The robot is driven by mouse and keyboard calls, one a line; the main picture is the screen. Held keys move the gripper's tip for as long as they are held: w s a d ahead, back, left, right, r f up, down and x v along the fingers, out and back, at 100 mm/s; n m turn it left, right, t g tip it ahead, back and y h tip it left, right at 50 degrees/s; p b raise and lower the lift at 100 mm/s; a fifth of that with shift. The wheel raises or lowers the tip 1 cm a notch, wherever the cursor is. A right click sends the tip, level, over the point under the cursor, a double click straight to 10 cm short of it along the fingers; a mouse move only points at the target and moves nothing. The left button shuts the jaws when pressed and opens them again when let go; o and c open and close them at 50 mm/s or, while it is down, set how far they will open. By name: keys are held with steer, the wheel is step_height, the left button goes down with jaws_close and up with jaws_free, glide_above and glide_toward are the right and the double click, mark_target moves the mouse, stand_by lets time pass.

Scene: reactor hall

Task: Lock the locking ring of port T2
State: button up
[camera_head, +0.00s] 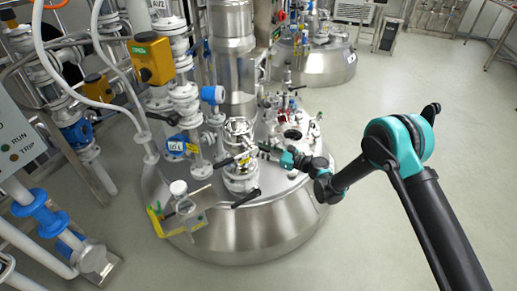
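A metal port with ring-shaped fittings (240,176) stands on the domed lid of a steel reactor vessel (235,235). Black handles stick out from it, one at its left (226,163) and one at its lower right (246,198). No T2 label is readable, so I cannot tell for certain which port is T2 or how its locking ring is turned. My teal and black arm reaches in from the right. My gripper (266,151) is at the upper right side of this port, very small in view. I cannot tell whether its fingers are open or touch the port.
Other ports and fittings (292,134) crowd the lid behind my gripper. A bracket with a white-capped jar (180,190) sits at the lid's front left. Pipes and valves with a yellow box (152,60) stand close on the left.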

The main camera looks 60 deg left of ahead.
steer(key=v, duration=1)
steer(key=shift+d, duration=0.2)
steer(key=w+d+r+n+t+h, duration=0.25)
steer(key=w+d+r+t, duration=0.4)
steer(key=w+d, duration=0.7)
steer(key=w+d+r+n+t+h, duration=0.1)
steer(key=w+d+r+n, duration=0.15)
steer(key=w+d, duration=0.45)
steer(key=w+d+r+n+t+h, duration=0.15)
steer(key=d+r, duration=0.25)
steer(key=d, duration=0.7)
steer(key=s+d+n+t+h, duration=0.25)
steer(key=d+h, duration=0.25)
steer(key=d, duration=2)
steer(key=s+d+f+n+h, duration=0.1)
steer(key=s+d+h, duration=0.2)
steer(key=d, duration=0.6)
steer(key=s+d+f+n+t+h, duration=0.1)
steer(key=s+d+h, duration=0.1)
steer(key=s+d, duration=0.5)
steer(key=d, duration=0.3)
steer(key=shift+s+f+n+h, duration=0.25)
steer(key=shift+n+h, duration=0.05)
steer(key=shift+h, duration=0.1)
